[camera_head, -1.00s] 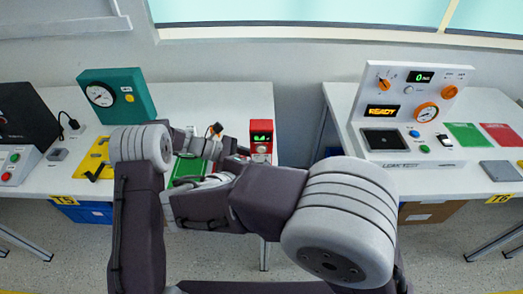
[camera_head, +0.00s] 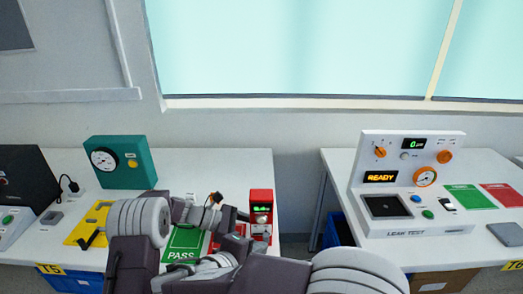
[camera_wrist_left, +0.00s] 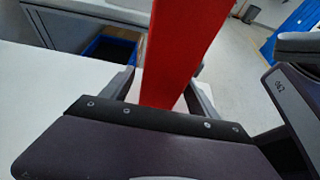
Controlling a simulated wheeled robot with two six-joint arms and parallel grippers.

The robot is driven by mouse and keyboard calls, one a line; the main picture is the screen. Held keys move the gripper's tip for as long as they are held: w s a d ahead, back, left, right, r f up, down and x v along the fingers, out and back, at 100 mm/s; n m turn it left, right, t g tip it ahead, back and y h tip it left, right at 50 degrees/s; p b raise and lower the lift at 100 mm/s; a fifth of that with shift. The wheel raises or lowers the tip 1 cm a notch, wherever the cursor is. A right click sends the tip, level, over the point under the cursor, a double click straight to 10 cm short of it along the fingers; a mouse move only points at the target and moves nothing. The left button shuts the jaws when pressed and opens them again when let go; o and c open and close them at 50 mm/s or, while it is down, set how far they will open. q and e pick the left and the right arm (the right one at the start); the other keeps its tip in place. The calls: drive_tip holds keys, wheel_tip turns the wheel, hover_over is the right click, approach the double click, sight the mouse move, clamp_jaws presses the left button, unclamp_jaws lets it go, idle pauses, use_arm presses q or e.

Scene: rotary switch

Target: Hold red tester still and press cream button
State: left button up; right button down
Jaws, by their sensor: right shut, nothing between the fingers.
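The red tester (camera_head: 261,197) stands at the right front of the left table, with a green lit display. A pale round button (camera_head: 261,219) shows on its face below the display; its colour is hard to judge. My left gripper (camera_head: 240,216) is at the tester's left side. In the left wrist view the red tester body (camera_wrist_left: 175,50) passes between my left fingers (camera_wrist_left: 165,85); whether they press on it is unclear. My right gripper (camera_head: 250,241) is shut and empty, low in front of the tester, partly hidden by my own arm.
A teal gauge box (camera_head: 121,162), a yellow fixture (camera_head: 92,223) and a green PASS mat (camera_head: 184,243) are on the left table. A white leak test panel (camera_head: 410,185) stands on the right table, across a gap.

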use_arm(q)
drive_tip(key=v, duration=1.2)
drive_tip(key=shift+a, duration=0.1)
drive_tip(key=shift+f, duration=0.1)
